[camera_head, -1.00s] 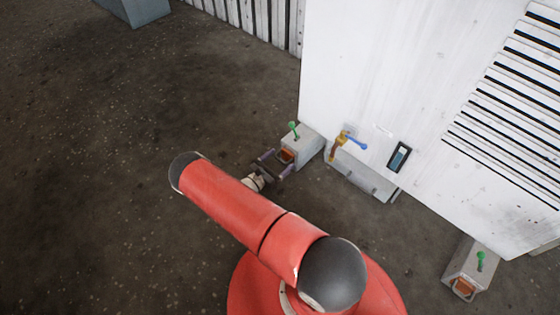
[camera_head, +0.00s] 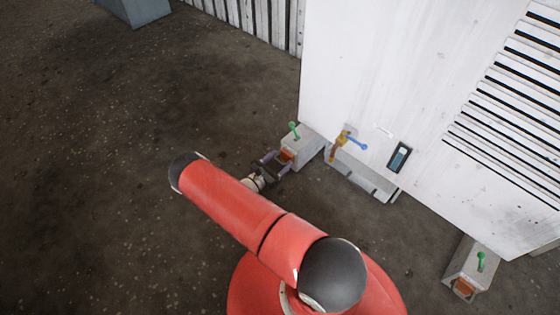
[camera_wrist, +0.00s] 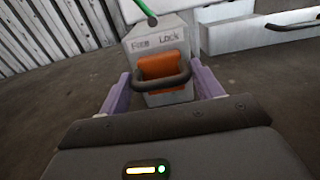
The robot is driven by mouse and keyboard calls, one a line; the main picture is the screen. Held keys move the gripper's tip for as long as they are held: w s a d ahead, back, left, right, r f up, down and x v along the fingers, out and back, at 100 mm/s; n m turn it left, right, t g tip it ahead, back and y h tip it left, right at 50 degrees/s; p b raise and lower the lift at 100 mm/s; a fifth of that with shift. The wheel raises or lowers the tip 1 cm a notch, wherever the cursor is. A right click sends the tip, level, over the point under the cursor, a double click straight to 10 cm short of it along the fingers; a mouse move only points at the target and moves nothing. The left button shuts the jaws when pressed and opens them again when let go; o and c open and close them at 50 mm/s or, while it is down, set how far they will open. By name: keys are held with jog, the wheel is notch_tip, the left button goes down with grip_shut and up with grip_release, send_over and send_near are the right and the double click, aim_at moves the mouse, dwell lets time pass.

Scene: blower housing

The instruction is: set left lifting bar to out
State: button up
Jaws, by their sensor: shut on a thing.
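The left lifting bar (camera_head: 287,155) has an orange end with a dark loop handle. It sits in a light grey housing (camera_head: 303,146) at the lower left corner of the white cabinet. In the wrist view the bar's orange face (camera_wrist: 160,66) and loop handle (camera_wrist: 163,84) face me, under the words "Free" and "Lock". My gripper (camera_head: 276,163) has one purple finger on each side of the loop handle and is shut on it. The bar's orange end is close to the housing front; its inner part is hidden.
A white cabinet (camera_head: 375,90) rises behind the housing. A yellow valve with a blue lever (camera_head: 357,144) projects to the right. A second housing with an orange bar (camera_head: 464,287) is at the lower right. The dark floor at left is clear.

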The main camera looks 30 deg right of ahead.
jog(key=b+v, duration=0.2)
jog(key=v, duration=1.2)
jog(key=shift+s+a, duration=0.15)
jog(key=shift+a, duration=0.15)
jog(key=o, duration=1.3)
jog(key=shift+a, duration=0.15)
jog(key=shift+c, duration=0.2)
jog(key=v, duration=0.8)
jog(key=shift+r, duration=0.1)
